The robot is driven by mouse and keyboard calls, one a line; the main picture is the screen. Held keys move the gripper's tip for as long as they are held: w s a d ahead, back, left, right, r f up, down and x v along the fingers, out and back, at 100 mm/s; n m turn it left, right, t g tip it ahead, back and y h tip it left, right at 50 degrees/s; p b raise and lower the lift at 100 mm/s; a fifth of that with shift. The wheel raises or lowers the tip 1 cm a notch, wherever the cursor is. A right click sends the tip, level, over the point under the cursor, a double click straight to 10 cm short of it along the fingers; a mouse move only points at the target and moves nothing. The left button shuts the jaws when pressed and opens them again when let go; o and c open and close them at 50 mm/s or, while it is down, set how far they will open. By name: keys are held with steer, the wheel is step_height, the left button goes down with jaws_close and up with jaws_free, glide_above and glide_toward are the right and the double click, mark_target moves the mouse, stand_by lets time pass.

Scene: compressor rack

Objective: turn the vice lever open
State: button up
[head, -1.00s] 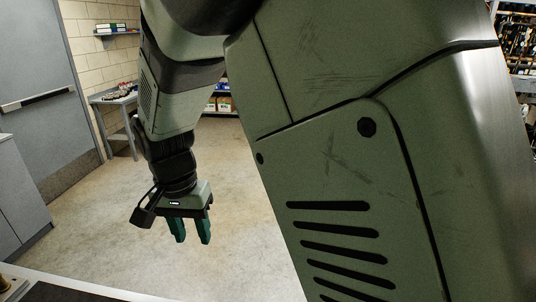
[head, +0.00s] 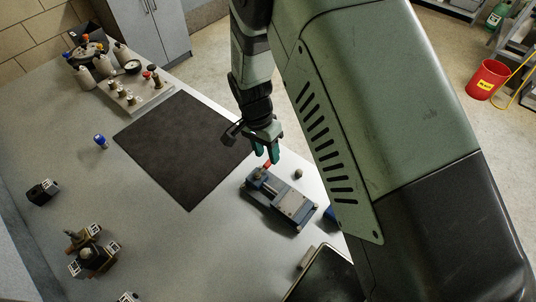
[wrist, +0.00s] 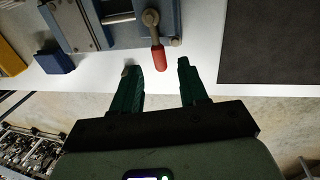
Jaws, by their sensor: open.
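The blue-grey vice (head: 281,198) sits on the light bench top near its edge, and it shows at the top of the wrist view (wrist: 110,22). Its lever has a red grip (wrist: 158,57) on a metal pivot (wrist: 151,18), and in the wrist view the grip points down toward my gripper. The red grip also shows in the head view (head: 267,164), close to my fingertips. My gripper (wrist: 160,75) is open, with its two green fingers apart and nothing between them. The lever's end lies just beyond the fingertips, roughly between them. In the head view my gripper (head: 267,158) hangs beside the vice.
A dark mat (head: 187,148) lies on the bench left of the vice. A small blue block (wrist: 54,60) is near the vice. A dark tray (head: 325,275) is at the bench's near edge. Valves and fittings (head: 92,250) stand farther left. A red bucket (head: 488,79) is on the floor.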

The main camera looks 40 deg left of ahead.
steer(key=shift+d+f, duration=0.2)
steer(key=shift+f, duration=0.9)
jaws_close()
